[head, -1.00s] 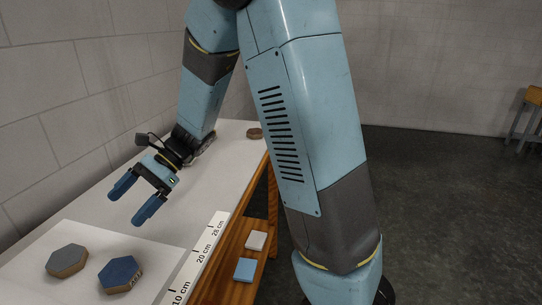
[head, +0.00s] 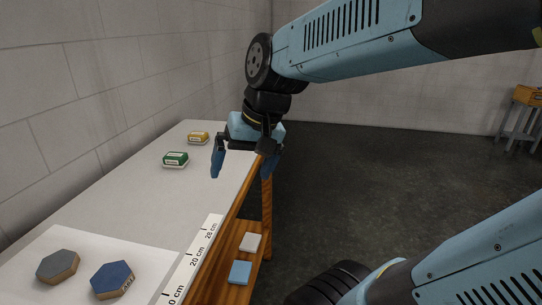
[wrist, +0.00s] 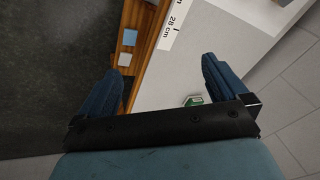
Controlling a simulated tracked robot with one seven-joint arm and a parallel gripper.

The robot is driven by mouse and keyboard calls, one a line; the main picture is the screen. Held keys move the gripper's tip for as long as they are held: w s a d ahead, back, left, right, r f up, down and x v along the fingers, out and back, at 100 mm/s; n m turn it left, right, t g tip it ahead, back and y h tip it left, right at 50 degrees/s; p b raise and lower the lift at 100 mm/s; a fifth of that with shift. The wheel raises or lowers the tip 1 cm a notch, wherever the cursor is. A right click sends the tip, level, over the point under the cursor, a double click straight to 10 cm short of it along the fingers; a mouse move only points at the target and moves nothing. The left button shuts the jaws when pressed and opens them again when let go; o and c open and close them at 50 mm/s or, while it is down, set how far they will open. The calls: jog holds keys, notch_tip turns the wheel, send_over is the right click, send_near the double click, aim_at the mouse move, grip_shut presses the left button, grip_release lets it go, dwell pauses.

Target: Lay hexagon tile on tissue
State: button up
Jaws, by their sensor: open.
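A hexagon tile with a grey top (head: 58,267) and one with a blue top (head: 113,279) lie side by side on a white sheet (head: 60,240) at the near left of the bench in the head view. Whether the sheet is the tissue I cannot tell. My gripper (head: 245,165) is open and empty, fingers pointing down, above the bench's right edge and well beyond the tiles. The wrist view shows both fingers spread (wrist: 165,82) over the bench edge, with no tile between them. A brown tile seen earlier at the far end is not visible now.
A green box (head: 175,160) and a yellow box (head: 198,138) stand toward the bench's far end. A marked ruler (head: 196,255) lies along the right edge. White (head: 250,243) and blue (head: 240,271) squares lie on the wooden shelf below. The bench middle is clear.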

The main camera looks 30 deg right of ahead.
jog(key=s+d+h, duration=0.1)
jog(key=d+r+n+t, duration=0.1)
jog(key=d, duration=0.1)
jog(key=s+d+r+t+h, duration=0.1)
jog(key=shift+s+d+n+h, duration=0.3)
jog(key=shift+d, duration=0.1)
dwell(1.0)
